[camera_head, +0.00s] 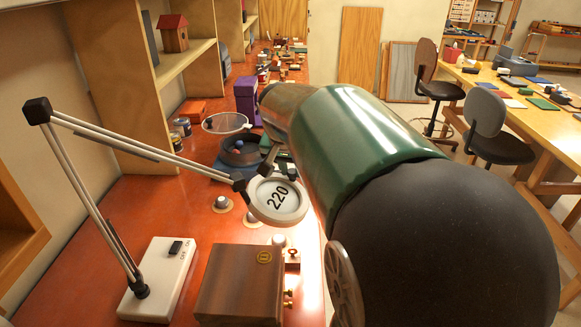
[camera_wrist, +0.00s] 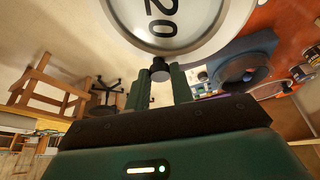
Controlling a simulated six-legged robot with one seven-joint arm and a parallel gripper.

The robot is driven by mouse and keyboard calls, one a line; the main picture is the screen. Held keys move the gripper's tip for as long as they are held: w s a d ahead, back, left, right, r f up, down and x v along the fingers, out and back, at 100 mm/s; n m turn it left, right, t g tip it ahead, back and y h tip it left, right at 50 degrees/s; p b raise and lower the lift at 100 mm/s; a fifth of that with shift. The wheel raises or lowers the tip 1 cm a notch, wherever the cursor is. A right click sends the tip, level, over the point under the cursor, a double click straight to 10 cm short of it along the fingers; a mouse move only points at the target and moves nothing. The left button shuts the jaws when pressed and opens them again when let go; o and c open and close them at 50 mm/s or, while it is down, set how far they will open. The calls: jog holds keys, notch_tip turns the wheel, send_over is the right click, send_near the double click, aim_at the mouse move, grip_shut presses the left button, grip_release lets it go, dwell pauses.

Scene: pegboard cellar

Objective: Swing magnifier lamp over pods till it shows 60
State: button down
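The magnifier lamp stands on a white base (camera_head: 160,279) at the front left of the red bench, its jointed arm (camera_head: 150,150) reaching right. Its round head (camera_head: 300,207) shows "220" in the lens; the wrist view cuts the head (camera_wrist: 183,47) off at the top, leaving "20" visible. My gripper (camera_wrist: 160,72) has its two green fingers on either side of the small dark knob (camera_wrist: 160,64) on the head's rim and appears closed on it. Small grey pods on tan discs (camera_head: 222,203) sit beside and below the head; some are partly hidden.
A brown wooden box (camera_head: 239,286) stands right of the lamp base. A blue device with a dark round bowl (camera_head: 240,151), a clear dish (camera_head: 226,122) and a purple box (camera_head: 246,98) lie beyond the head. Shelves line the left wall. My arm hides the bench's right side.

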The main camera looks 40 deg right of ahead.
jog(key=w+a+n+t+y, duration=0.1)
jog(key=w+n, duration=0.3)
jog(key=w, duration=0.9)
jog(key=shift+w+a, duration=0.3)
jog(key=shift+a, duration=0.3)
jog(key=shift+r, duration=0.1)
jog(key=c, duration=1.5)
grip_release()
